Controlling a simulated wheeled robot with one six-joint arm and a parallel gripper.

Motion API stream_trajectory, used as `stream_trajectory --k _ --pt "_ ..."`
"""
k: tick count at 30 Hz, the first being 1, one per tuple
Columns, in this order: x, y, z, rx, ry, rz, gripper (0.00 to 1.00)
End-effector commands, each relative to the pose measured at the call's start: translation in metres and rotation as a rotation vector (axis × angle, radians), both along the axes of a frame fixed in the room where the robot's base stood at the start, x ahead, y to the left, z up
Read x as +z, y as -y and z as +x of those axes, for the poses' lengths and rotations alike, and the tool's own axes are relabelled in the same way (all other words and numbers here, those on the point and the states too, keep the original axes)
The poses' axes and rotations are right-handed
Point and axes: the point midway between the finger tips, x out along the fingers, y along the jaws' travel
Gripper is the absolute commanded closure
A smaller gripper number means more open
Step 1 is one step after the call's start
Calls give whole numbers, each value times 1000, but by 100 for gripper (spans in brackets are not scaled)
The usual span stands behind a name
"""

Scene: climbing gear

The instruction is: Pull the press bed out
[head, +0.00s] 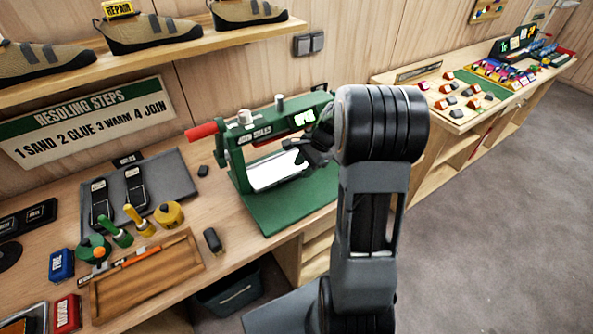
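The green press (235,160) stands on a green base mat on the wooden workbench, with a red handle at its left and a small lit display on its upper beam. The press bed (272,173) is a pale flat plate low in the press frame, below the upper beam. My gripper (297,149) is at the bed's right side, close above it. My arm comes in from the right and hides the press's right end. The fingers are small and dark, and I cannot tell whether they touch the bed or how far apart they are.
A wooden tray (109,300) with an orange-handled tool, glue pots and brushes lie left on the bench. A dark block (212,240) lies in front of the press. The front of the green mat (285,214) is clear. A shelf of shoes (155,33) hangs above.

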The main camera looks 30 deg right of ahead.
Motion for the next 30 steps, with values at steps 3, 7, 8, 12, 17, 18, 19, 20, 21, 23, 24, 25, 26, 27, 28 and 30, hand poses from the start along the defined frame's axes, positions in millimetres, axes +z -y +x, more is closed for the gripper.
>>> stream_trajectory --k 3,7,8,12,17,18,19,20,21,23,24,25,26,27,28,30 --pt "-2 -16 4 2 -2 0 61" --pt "-17 -20 6 0 -2 2 61" --pt "-19 -21 6 0 -2 2 61" --pt "-25 -24 7 1 -1 0 61" --pt "-27 -24 8 1 -1 0 61" --pt "-27 -24 8 1 -1 0 61" --pt "-27 -24 7 1 -1 0 61" --pt "-27 -24 7 1 -1 0 61" --pt "-27 -24 7 1 -1 0 61" --pt "-27 -24 7 1 -1 0 62" --pt "-27 -24 7 1 -1 0 66" --pt "-27 -24 7 1 -1 0 69" --pt "-27 -24 7 1 -1 0 72" --pt "-27 -24 7 1 -1 0 75" --pt "-27 -24 7 1 -1 0 78" --pt "-27 -24 7 1 -1 0 85"
